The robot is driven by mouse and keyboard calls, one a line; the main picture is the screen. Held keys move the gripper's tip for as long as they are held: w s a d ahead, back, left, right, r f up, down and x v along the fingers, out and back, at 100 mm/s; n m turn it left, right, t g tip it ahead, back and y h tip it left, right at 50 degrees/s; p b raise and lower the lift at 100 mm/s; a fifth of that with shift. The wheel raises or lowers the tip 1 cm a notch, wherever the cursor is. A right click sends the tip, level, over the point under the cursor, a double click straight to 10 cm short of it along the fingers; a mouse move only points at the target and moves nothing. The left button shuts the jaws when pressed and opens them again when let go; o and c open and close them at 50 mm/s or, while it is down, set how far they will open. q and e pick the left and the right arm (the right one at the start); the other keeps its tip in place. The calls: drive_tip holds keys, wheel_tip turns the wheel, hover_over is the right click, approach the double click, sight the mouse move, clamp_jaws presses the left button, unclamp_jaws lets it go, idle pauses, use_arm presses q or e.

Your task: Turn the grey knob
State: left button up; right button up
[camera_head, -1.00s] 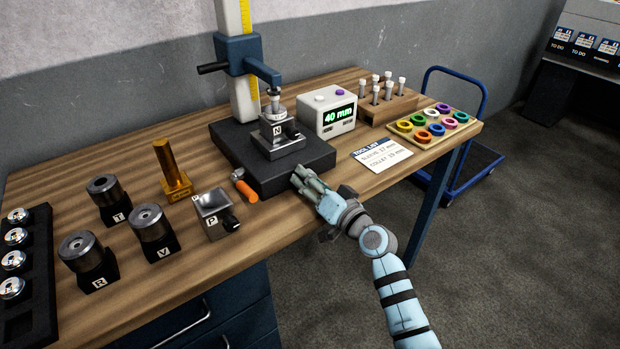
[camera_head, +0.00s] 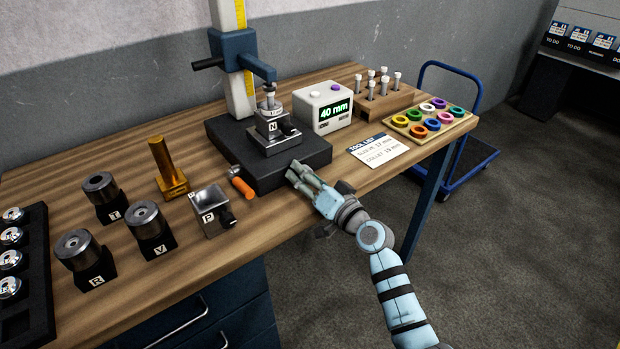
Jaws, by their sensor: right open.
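A small light grey knob (camera_head: 290,129) sticks out of the side of the metal block marked N (camera_head: 283,142). That block stands on the black base (camera_head: 224,141) of the height gauge, under its arm. A pale knob or button (camera_head: 314,94) sits on top of the white display box (camera_head: 321,109), beside a purple one; I cannot tell whether it is grey or white. My right gripper (camera_head: 295,175) is open and empty at the front right edge of the black base, in front of block N and apart from both knobs. My left gripper is not in view.
An orange-handled tool (camera_head: 242,187) lies left of the base. The block marked P (camera_head: 211,211), a brass post (camera_head: 168,168) and several round-topped holders stand further left. A tool list card (camera_head: 377,151) and a tray of coloured rings (camera_head: 451,126) lie at right.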

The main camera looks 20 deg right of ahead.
drive_tip(key=v, duration=1.2)
drive_tip(key=shift+f, duration=0.1)
